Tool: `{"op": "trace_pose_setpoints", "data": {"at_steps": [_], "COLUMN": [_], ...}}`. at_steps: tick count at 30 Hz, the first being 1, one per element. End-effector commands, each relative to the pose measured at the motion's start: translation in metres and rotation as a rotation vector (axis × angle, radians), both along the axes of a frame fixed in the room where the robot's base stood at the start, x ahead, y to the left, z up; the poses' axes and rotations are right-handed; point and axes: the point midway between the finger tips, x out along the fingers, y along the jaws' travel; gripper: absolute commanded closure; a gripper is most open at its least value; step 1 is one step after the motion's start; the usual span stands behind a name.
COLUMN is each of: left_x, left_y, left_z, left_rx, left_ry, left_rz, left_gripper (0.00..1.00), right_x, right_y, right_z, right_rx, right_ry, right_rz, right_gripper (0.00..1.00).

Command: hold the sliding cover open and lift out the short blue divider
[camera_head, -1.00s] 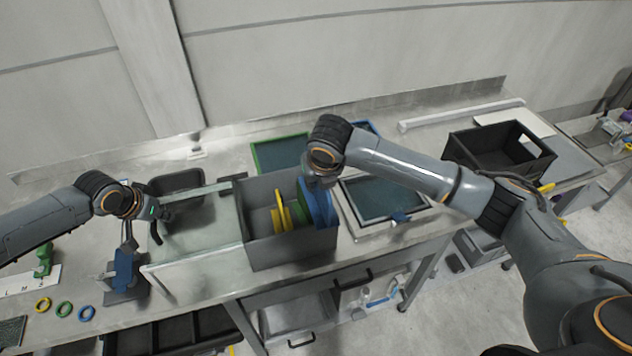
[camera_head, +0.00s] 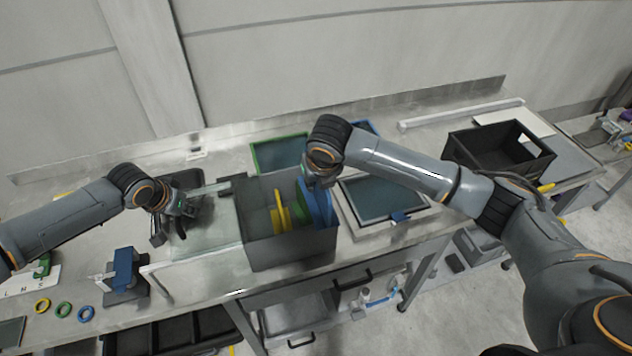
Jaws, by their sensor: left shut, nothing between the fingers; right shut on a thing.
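A grey box (camera_head: 290,250) stands mid-table with upright dividers inside: yellow (camera_head: 279,214), a mostly hidden green one, and blue (camera_head: 318,208) at the right end. My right gripper (camera_head: 319,182) reaches down at the blue divider's top and is shut on it; its fingertips are largely hidden by the wrist. The blue divider's lower part is inside the box. A clear panel (camera_head: 205,240), apparently the sliding cover, lies left of the box; its right edge is hard to make out. My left gripper (camera_head: 172,228) is shut and empty above the panel's left part; contact is unclear.
A dark tray (camera_head: 186,181) lies behind my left gripper. Framed screens, one green-edged (camera_head: 280,152) and one grey (camera_head: 385,197), lie behind and right of the box. A black crate (camera_head: 498,150) stands at the right. A blue clamp-like fixture (camera_head: 125,268) and coloured rings (camera_head: 63,310) are front left.

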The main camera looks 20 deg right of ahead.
Motion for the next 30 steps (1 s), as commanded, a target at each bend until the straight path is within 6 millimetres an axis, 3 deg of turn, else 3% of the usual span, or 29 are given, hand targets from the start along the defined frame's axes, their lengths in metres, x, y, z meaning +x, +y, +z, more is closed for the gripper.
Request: {"op": "trace_pose_setpoints", "data": {"at_steps": [22, 30], "left_x": [0.000, 0.000], "left_y": [-0.061, -0.068], "left_z": [-0.001, -0.001], "left_rx": [0.003, 0.004], "left_ry": [0.001, 0.003], "left_rz": [0.001, 0.003], "left_gripper": [1.00, 1.00], "right_x": [0.000, 0.000], "right_y": [0.000, 0.000], "right_z": [0.000, 0.000], "right_rx": [0.000, 0.000], "right_ry": [-0.001, -0.001], "right_rz": [0.000, 0.000], "right_gripper": [1.00, 1.00]}}
